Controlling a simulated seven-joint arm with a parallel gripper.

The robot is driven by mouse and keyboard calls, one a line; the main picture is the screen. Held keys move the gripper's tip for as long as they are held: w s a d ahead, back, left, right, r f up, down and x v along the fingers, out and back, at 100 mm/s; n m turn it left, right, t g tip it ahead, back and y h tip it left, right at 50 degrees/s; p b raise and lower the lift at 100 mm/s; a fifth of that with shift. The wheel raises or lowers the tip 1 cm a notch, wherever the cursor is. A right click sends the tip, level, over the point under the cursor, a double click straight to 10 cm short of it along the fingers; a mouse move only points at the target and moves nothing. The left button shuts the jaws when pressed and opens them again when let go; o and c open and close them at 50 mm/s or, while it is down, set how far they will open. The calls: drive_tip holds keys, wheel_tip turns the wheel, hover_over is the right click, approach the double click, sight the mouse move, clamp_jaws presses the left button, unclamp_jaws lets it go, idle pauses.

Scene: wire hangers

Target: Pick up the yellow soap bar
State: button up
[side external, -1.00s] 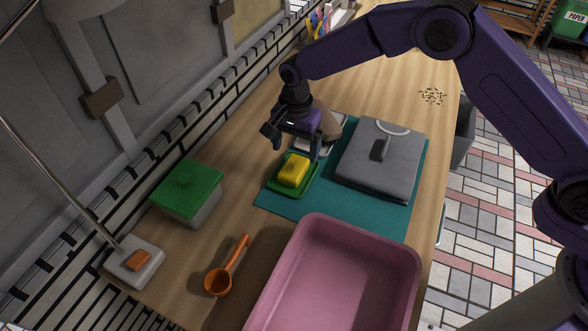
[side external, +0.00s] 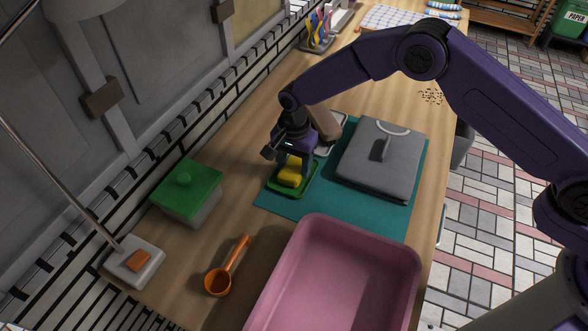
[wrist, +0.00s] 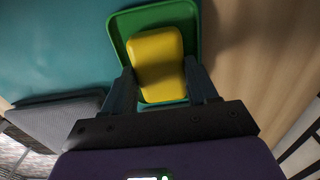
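The yellow soap bar (side external: 290,175) lies in a green soap dish (side external: 309,181) on the teal mat. In the wrist view the soap bar (wrist: 157,60) fills the middle of the dish (wrist: 121,32). My gripper (side external: 291,168) is low over the dish, pointing down. In the wrist view my gripper (wrist: 159,68) is open, with one finger on each side of the soap's near part. I cannot tell whether either finger touches the soap. In the side view the gripper hides the back of the soap.
A grey folded item (side external: 372,165) lies on the teal mat (side external: 285,207), right of the dish. A pink basin (side external: 345,270) stands in front. A green-lidded box (side external: 187,190) and an orange scoop (side external: 219,278) are at left. A brown object (side external: 324,121) stands behind the gripper.

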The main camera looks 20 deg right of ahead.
sight(294, 166)
drive_tip(key=shift+c, duration=0.5)
drive_tip(key=shift+r, duration=0.55)
wheel_tip(294, 166, up, 2)
drive_tip(key=shift+r, duration=0.1)
drive_tip(key=s+d+r, duration=0.8)
drive_tip(key=s+r, duration=0.1)
drive_tip(key=s, duration=0.2)
drive_tip(key=shift+s+r, duration=0.3)
drive_tip(key=shift+r, duration=0.05)
